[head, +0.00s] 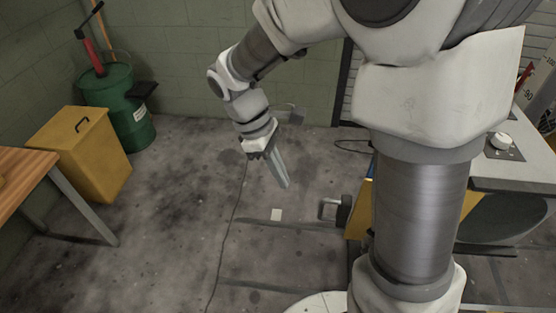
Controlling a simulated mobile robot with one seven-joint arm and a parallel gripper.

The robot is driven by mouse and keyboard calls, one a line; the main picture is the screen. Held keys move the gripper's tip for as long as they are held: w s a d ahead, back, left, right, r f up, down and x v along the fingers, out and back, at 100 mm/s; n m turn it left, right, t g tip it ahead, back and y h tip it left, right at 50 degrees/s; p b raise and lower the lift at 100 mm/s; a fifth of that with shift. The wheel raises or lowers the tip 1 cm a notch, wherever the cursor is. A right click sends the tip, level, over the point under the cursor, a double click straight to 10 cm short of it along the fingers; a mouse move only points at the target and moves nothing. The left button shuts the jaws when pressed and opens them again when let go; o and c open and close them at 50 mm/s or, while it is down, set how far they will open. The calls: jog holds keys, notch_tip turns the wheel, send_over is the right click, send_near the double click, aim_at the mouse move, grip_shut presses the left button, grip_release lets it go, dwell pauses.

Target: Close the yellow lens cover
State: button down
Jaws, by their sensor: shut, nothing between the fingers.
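I cannot make out a yellow lens cover for certain in the head view. A yellow panel (361,212) shows beside my arm on the right, largely hidden behind it, and I cannot tell whether it belongs to the cover. My gripper (284,182) is in the middle of the view, pointing down above the concrete floor. Its long grey fingers are together and hold nothing. It is apart from the yellow panel, to its left.
A yellow box (84,160) with a dark handle stands at the left, before a green drum (118,102). A wooden table (22,168) is at the left edge. A light worktop (500,174) with a white knob (501,141) is at the right. The middle floor is mostly clear.

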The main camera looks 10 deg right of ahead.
jog(key=s+d+f, duration=0.3)
jog(key=d+f, duration=0.2)
jog(key=shift+d+f, duration=0.25)
jog(key=shift+f, duration=0.05)
jog(key=shift+d, duration=0.1)
